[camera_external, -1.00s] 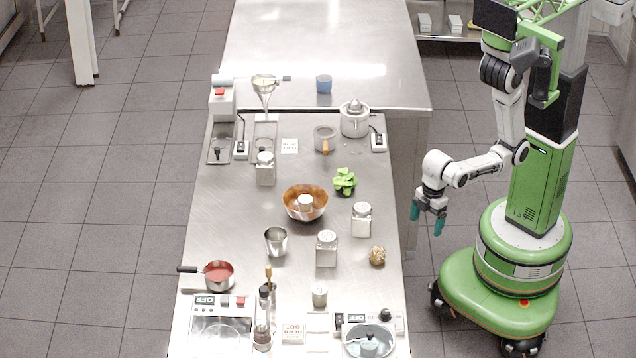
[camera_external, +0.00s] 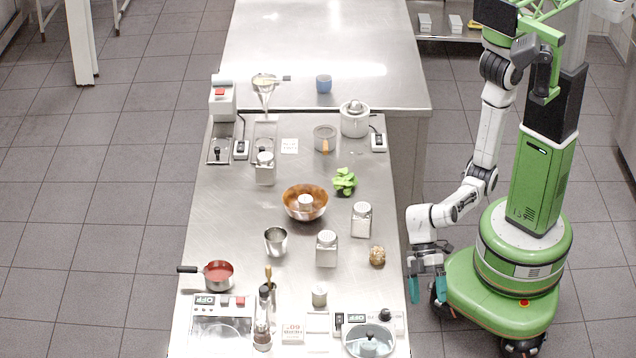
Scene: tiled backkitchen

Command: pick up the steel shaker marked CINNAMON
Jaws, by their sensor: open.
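Several shakers with pale or steel tops stand upright on the steel table (camera_external: 225,190): one at the far left (camera_external: 265,169), one at the right (camera_external: 361,219), one near the middle (camera_external: 326,249). A smaller steel canister (camera_external: 319,296) stands nearer the front. No marking is legible at this size, so I cannot tell which is CINNAMON. My gripper (camera_external: 427,288) is open and empty, fingers pointing down, just off the table's right edge. It touches none of the shakers.

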